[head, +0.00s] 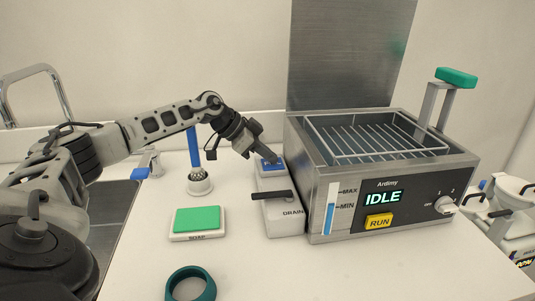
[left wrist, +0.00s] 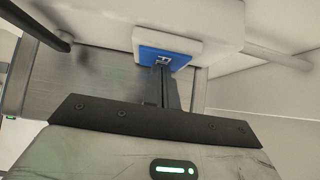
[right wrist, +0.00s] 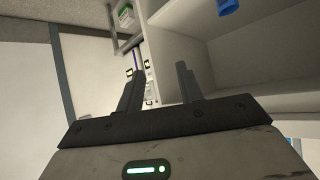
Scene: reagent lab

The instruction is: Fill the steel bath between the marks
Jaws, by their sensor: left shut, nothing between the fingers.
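The steel bath (head: 300,150) stands at the right with a wire rack inside. Its gauge (head: 330,216) shows a blue column with its top close to the MIN mark, below MAX. The display (head: 382,198) reads IDLE. Beside the bath is a white unit (head: 284,215) marked DRAIN with a black lever (head: 271,196) and a blue button (head: 268,164). My left gripper (head: 276,160) is shut and empty, its fingertips at the blue button (left wrist: 160,58); I cannot tell whether they press it. My right gripper (left wrist: 0,0) is not in the head view.
A green-topped soap dish (head: 197,220), a teal ring (head: 190,284) and a blue-handled brush (head: 196,160) in a white holder are on the counter. A sink (head: 112,225) lies left. The front counter is mostly clear.

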